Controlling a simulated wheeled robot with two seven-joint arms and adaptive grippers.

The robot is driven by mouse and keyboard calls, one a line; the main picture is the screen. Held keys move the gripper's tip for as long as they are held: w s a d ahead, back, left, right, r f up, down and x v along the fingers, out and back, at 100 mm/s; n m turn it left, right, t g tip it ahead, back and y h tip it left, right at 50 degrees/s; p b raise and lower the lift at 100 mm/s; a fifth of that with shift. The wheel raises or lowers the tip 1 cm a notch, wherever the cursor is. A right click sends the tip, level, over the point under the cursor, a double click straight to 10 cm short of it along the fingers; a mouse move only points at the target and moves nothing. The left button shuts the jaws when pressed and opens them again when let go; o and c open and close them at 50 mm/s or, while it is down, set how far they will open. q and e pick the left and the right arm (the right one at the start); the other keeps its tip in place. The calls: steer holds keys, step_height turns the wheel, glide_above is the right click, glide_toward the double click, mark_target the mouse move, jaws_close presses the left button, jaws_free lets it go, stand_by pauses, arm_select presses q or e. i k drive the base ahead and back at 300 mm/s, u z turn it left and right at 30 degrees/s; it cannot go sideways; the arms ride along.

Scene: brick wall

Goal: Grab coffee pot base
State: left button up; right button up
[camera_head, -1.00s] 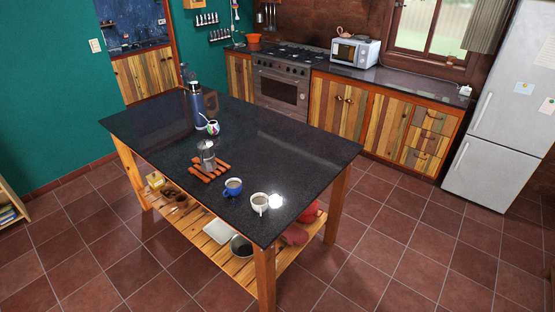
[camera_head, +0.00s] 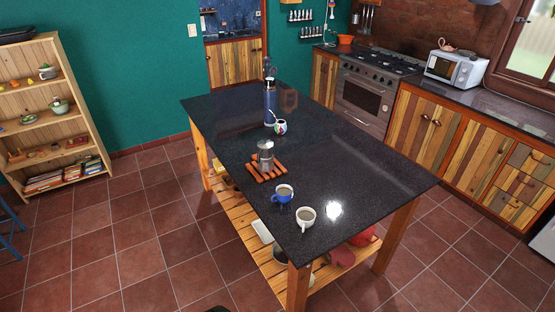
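A silver stovetop coffee pot (camera_head: 265,163) stands upright on a trivet of reddish-brown wooden slats (camera_head: 281,167). Its lower part, the base, rests on the slats. The trivet lies near the left edge of the dark stone-topped island table (camera_head: 340,160). Neither of my grippers can be made out. A small dark shape shows at the bottom edge of the view, and I cannot tell what it is.
A blue cup (camera_head: 282,194) and a white cup (camera_head: 305,217) stand nearer me on the table. A blue flask (camera_head: 270,102) and a patterned mug (camera_head: 280,127) stand farther back. Wooden shelves (camera_head: 85,112) stand at the left.

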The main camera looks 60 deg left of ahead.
mark_target(262, 168)
steer(key=i, duration=2.4)
steer(key=u, duration=4.25)
